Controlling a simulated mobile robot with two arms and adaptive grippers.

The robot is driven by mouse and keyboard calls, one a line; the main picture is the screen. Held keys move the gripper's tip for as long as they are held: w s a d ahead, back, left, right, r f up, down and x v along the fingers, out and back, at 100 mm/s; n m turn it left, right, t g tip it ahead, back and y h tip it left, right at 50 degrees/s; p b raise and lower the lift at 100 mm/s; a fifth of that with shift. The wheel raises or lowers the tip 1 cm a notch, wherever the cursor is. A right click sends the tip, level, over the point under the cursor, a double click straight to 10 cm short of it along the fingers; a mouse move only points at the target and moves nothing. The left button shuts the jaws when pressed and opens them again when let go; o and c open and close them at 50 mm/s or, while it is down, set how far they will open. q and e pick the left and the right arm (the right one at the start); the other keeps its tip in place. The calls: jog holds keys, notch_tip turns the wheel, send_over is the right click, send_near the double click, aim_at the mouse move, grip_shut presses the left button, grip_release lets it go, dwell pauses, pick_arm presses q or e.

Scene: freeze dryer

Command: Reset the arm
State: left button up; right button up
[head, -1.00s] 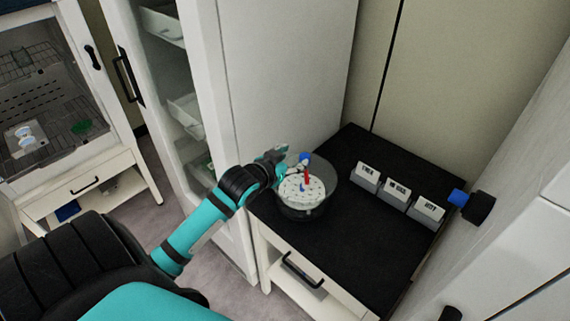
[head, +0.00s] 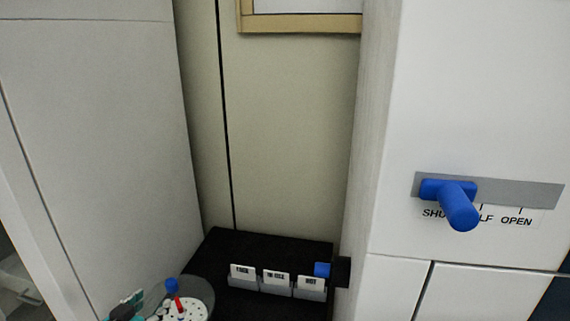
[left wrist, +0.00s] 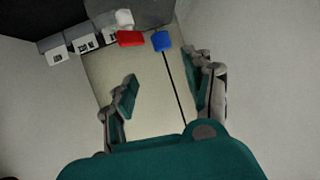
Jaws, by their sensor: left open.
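My left gripper (head: 126,306) is at the bottom left of the head view, beside a clear round vessel (head: 205,290) with a white perforated disk inside. Its fingers stand apart in the left wrist view (left wrist: 160,92), with nothing between them. A red piece (head: 179,304) and a blue-topped piece (head: 172,285) stand up at the disk. The lower part of the vessel and most of my left arm are cut off by the frame. My right gripper is not seen.
The vessel stands on a black tabletop (head: 240,243). Labelled holders (head: 276,282) stand to its right, close to a blue knob (head: 322,269). A white cabinet (head: 95,130) rises at left. A blue lever (head: 455,205) sits on the right cabinet at the SHUT end of its scale.

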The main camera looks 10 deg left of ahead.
pick_arm(q)
jog(key=s+d+f+m+g, duration=0.1)
jog(key=s+d+f+g, duration=0.3)
jog(key=s, duration=0.4)
jog(key=s+d+f+g+h, duration=0.1)
jog(key=s+d+f+g, duration=0.1)
jog(key=s+d+f, duration=0.4)
jog(key=s+d+f+m+g, duration=0.1)
jog(key=s+d+f+g, duration=0.25)
jog(key=s+d, duration=0.4)
notch_tip(320, 180, down, 26)
jog(key=s+a+g+b, duration=0.1)
jog(key=s+a+b, duration=0.1)
jog(key=s+b, duration=0.1)
jog(key=s+a+f+g+b, duration=0.1)
jog(key=s+a+f, duration=0.2)
jog(key=s+f, duration=1.3)
notch_tip(320, 180, down, 4)
jog(key=shift+s+r+m+b, duration=0.1)
jog(key=shift+s+m+b, duration=0.2)
jog(key=shift+s+b, duration=0.1)
jog(key=shift+g, duration=0.25)
